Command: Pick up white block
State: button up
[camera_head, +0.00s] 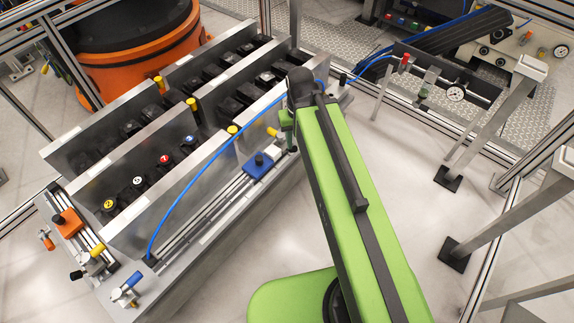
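A small white piece (271,151) sits on the rail of the metal bench, right beside a blue block (259,166) with a black knob. It is partly hidden near my arm's end, and I cannot tell whether it is the white block. My green arm reaches up from the bottom of the view. My gripper (288,136) is near its far end, beside the right end of the rail, close to the white piece. The fingers are too small and hidden to show whether they are open or hold anything.
An orange block (68,223) sits at the bench's left end. Upright metal plates (190,185) separate rows of black parts with numbered coloured discs. A blue hose arches over the front rail. Frame posts (510,225) stand at right. Pale floor (400,180) lies between.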

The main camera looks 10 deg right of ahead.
aim_at(274, 152)
jog(key=u, duration=0.3)
jog(key=i, duration=0.5)
jog(key=u, duration=5.35)
jog(key=i, duration=0.1)
jog(key=z, duration=2.8)
jog(key=k, duration=0.4)
jog(key=z, duration=1.05)
jog(key=i, duration=0.5)
jog(key=u, duration=0.1)
